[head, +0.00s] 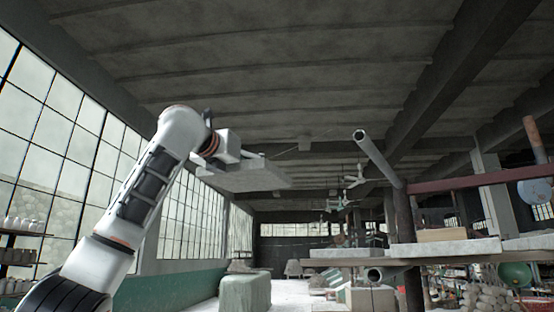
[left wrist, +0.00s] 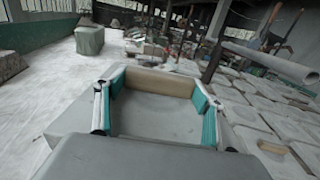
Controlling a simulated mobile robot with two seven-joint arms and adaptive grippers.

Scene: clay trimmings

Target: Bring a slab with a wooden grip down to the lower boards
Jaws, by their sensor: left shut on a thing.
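My left gripper (head: 238,158) is raised high at centre-left in the head view, with a flat grey slab (head: 250,178) hanging under it. In the left wrist view the teal finger pads of my left gripper (left wrist: 160,98) stand at both ends of a pale wooden grip (left wrist: 160,82) on the grey slab (left wrist: 75,123). The gripper is shut on that grip. The slab is clear of any support in the head view. Another wooden grip (head: 441,234) sits on a slab on the raised boards at right. My right gripper is not in view.
Grey boards (head: 345,262) with slabs stand at right; rows of slabs (left wrist: 285,125) show right in the wrist view. A pipe (head: 378,158) slopes down near a dark post (head: 404,225). A covered green block (head: 245,292) stands on the floor. Windows line the left.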

